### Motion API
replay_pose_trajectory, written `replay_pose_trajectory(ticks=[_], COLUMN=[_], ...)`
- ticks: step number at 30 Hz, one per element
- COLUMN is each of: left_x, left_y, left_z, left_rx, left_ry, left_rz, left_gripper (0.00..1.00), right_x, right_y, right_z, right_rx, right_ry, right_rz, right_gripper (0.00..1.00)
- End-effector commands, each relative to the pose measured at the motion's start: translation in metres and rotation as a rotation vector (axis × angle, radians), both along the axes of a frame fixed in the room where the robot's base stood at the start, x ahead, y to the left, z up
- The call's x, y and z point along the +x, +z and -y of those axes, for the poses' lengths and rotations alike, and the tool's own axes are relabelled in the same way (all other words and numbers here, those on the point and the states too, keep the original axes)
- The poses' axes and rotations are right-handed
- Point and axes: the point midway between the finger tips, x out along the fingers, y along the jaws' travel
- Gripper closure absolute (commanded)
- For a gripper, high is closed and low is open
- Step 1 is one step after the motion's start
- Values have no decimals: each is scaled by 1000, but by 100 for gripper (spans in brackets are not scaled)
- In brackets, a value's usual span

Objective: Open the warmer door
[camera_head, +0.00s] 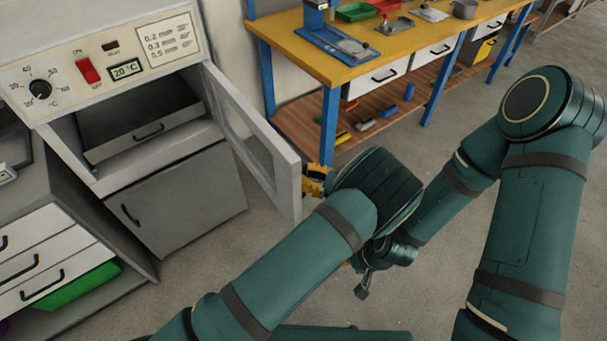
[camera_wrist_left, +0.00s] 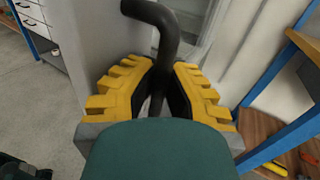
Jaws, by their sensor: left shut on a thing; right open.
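The warmer (camera_head: 105,75) stands at the left in the head view, with its control panel on top. Its door (camera_head: 255,140), a pale frame with a window, stands wide open, swung out to the right, and the chamber shows a dark drawer-like tray (camera_head: 140,120) inside. My left gripper (camera_head: 315,181) is at the door's outer edge, partly hidden behind my arm. In the left wrist view its yellow fingers (camera_wrist_left: 160,88) are shut around the black door handle (camera_wrist_left: 158,28). My right gripper (camera_head: 358,278) is open and empty, low over the floor, partly hidden by my left arm.
A workbench (camera_head: 400,50) with a yellow top and blue legs stands behind, bearing trays and tools, with a lower wooden shelf (camera_head: 300,125). A drawer cabinet (camera_head: 50,255) with a green bin (camera_head: 75,287) stands at the lower left. Grey floor is clear between warmer and bench.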

Motion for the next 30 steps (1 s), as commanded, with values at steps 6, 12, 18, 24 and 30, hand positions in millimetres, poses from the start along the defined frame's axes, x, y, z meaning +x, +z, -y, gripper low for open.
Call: replay_pose_trajectory(ticks=[6,12,18,24,30], left_x=[-2,-2,-1,0,0], left_y=[-2,-2,-1,0,3], left_z=[3,2,1,1,0], left_rx=[-4,-4,-2,-2,-1], left_ry=[-3,-2,-1,-1,0], left_rz=[-5,-4,-2,-1,1], left_gripper=[100,57,57,57,57], right_x=[0,0,0,0,0], right_y=[0,0,0,0,0], right_z=[0,0,0,0,0], right_rx=[0,0,0,0,0], right_ry=[0,0,0,0,0], right_rz=[0,0,0,0,0], right_gripper=[53,53,53,53,53])
